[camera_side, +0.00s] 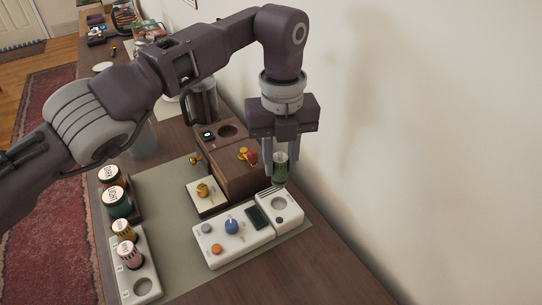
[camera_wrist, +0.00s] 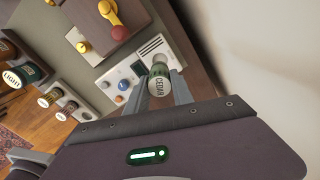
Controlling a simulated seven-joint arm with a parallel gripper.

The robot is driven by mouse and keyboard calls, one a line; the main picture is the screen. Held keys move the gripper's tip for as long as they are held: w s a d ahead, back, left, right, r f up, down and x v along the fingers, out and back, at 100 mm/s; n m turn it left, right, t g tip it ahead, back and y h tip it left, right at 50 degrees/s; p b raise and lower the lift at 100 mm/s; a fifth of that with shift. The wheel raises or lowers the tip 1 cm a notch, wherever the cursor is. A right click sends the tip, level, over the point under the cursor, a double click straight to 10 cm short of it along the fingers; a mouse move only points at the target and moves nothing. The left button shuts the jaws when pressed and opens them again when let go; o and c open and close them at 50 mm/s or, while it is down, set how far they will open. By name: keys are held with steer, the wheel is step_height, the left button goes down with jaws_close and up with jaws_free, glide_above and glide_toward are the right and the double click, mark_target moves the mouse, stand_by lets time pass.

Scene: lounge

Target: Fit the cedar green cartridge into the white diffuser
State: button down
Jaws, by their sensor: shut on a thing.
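My gripper (camera_side: 281,170) is shut on the green cedar cartridge (camera_side: 280,172) and holds it upright above the white diffuser (camera_side: 278,222). In the wrist view the cartridge (camera_wrist: 157,82) shows its pale end lettered CEDAR between my fingers. The diffuser has a round hole (camera_side: 279,204) at its right end, below the cartridge and apart from it. Its panel also carries a blue knob, an orange button, a grey button and a dark screen. In the wrist view the diffuser (camera_wrist: 105,84) lies behind the cartridge, which hides part of its right end.
A white rack (camera_side: 149,269) with small labelled cartridges and an empty hole stands at the left. Larger labelled jars (camera_side: 117,202) stand behind it. A brown wooden machine (camera_side: 232,180) with brass and red handles stands close to my gripper's left. A wall (camera_side: 400,150) rises at the right.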

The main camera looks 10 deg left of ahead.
mark_target(280, 182)
steer(key=shift+f, duration=2.85)
steer(key=shift+s+f, duration=0.1)
steer(key=shift+f, duration=0.9)
steer(key=c, duration=1)
jaws_free()
steer(key=shift+d, duration=0.1)
step_height(280, 182, up, 7)
steer(key=shift+f, duration=0.2)
steer(key=shift+r, duration=0.45)
